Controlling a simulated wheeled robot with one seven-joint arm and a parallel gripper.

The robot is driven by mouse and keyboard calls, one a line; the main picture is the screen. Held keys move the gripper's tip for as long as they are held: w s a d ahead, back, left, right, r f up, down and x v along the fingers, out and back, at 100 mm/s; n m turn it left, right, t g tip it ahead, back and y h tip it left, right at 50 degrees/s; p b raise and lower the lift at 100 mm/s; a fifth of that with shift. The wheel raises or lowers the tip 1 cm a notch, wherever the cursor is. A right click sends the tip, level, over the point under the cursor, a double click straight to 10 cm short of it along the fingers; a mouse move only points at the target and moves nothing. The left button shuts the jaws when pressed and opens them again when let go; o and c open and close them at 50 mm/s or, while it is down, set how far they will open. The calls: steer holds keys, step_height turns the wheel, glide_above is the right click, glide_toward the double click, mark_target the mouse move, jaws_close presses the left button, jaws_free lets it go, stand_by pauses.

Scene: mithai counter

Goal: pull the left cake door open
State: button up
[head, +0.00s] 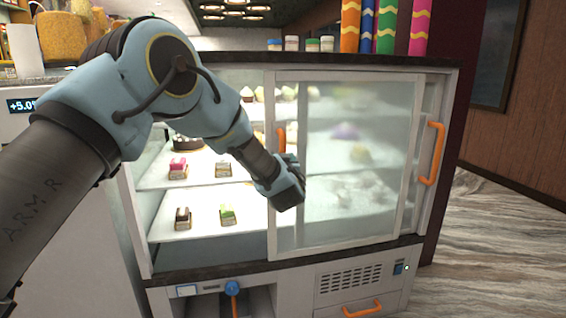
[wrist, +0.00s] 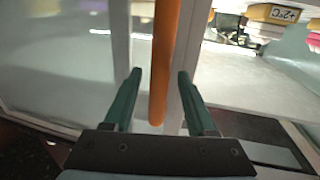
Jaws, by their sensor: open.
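The left cake door (head: 340,225) is a frosted, white-framed panel standing over the right part of the case, and the case's left part is uncovered. Its vertical orange handle (head: 281,138) is on its left edge, partly hidden by my gripper (head: 291,161) in the head view. In the wrist view the handle (wrist: 167,40) runs between the two green fingers of my gripper (wrist: 159,74). The fingers are apart, one on each side of the handle. I cannot tell whether either one touches it.
Small cakes (head: 178,168) sit on shelves inside the uncovered left part. A second orange handle (head: 432,152) is at the case's right edge. A drawer handle (head: 362,309) and a blue knob (head: 232,288) are below. Floor is clear at right.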

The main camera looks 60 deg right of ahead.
steer(key=b+v, duration=0.1)
steer(key=v, duration=0.9)
steer(key=shift+s+a, duration=0.15)
steer(key=shift+a, duration=0.1)
